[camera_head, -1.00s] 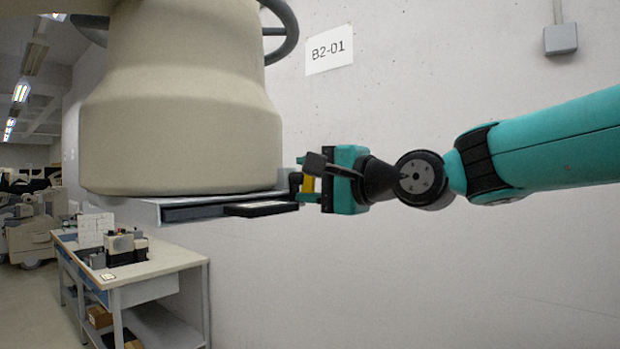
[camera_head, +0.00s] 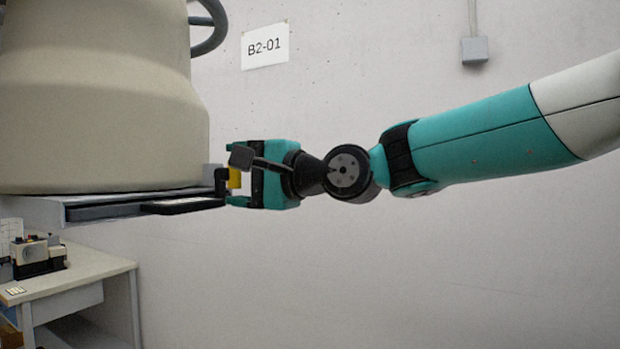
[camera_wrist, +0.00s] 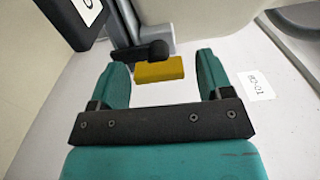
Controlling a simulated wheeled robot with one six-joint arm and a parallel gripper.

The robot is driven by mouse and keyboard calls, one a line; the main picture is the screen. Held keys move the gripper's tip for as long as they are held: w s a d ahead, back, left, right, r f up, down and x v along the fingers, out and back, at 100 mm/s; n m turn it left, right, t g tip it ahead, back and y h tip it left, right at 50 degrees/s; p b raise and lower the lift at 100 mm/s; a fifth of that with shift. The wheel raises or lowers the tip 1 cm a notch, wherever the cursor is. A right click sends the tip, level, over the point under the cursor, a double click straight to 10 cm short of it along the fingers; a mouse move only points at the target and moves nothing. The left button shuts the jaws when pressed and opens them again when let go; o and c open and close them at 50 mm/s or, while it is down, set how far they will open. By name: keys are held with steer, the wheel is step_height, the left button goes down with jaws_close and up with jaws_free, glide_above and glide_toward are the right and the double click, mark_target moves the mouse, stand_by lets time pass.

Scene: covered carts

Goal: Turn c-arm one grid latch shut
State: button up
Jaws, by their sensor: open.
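The c-arm's large beige housing (camera_head: 100,100) fills the left of the head view, with the flat grid tray (camera_head: 110,208) under it. The grid latch, a yellow block (camera_head: 235,178), sits at the tray's right end beside a dark part. I cannot tell whether a finger touches the latch.
A workbench (camera_head: 75,275) with a small device (camera_head: 38,255) stands at lower left. A pale wall with a B2-01 sign (camera_head: 265,46) and a grey box (camera_head: 474,50) is behind. The space below my arm is clear.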

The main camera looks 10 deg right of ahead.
steer(key=b+v, duration=0.6)
steer(key=v, duration=1)
steer(key=shift+s+d+b, duration=0.2)
steer(key=shift+d+b, duration=0.05)
steer(key=shift+b, duration=0.1)
steer(key=shift+f, duration=0.15)
